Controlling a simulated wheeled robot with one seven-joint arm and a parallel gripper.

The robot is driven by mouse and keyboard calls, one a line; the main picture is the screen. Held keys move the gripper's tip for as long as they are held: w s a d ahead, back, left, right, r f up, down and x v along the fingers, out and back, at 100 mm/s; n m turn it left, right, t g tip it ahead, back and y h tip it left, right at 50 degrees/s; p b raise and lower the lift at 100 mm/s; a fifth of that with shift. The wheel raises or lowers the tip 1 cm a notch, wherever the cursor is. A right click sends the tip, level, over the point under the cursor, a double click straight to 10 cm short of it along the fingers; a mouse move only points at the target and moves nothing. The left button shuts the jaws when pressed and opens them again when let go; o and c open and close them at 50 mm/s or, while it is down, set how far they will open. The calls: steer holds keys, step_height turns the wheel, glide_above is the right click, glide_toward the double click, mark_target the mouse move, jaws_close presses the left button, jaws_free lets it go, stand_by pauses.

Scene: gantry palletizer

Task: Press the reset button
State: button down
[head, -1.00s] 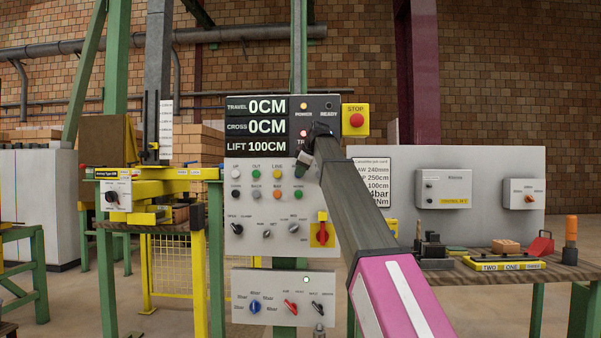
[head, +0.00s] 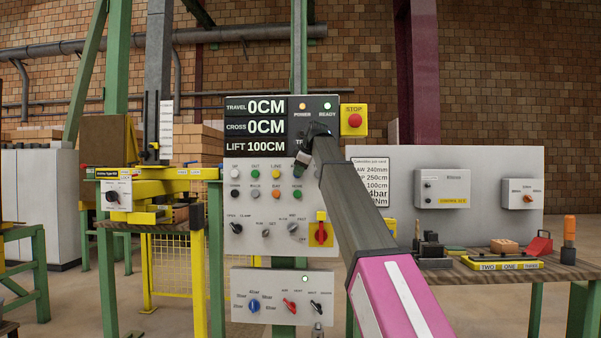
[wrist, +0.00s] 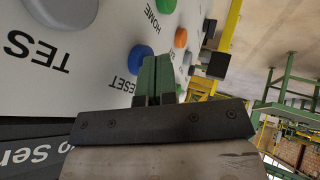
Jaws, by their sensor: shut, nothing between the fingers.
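The blue reset button (wrist: 139,54) shows in the wrist view beside its RESET label, on the pale control panel (wrist: 95,62). My gripper's green fingers (wrist: 156,80) are together with nothing between them. Their tips overlap the button's edge in the wrist view; I cannot tell whether they touch it. The READY lamp (head: 327,106) glows green and the POWER lamp (head: 303,106) glows orange.
A yellow box with a red STOP button (head: 354,120) sits at the panel's upper right. A red and yellow rotary switch (head: 321,233) is lower down. Other buttons, such as a green one (wrist: 163,5), surround the fingers. A workbench (head: 480,272) stands at the right.

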steer(key=s+f+v, duration=0.1)
steer(key=s+v, duration=0.1)
steer(key=v, duration=0.9)
steer(key=shift+s, duration=0.2)
steer(key=shift+a, duration=0.1)
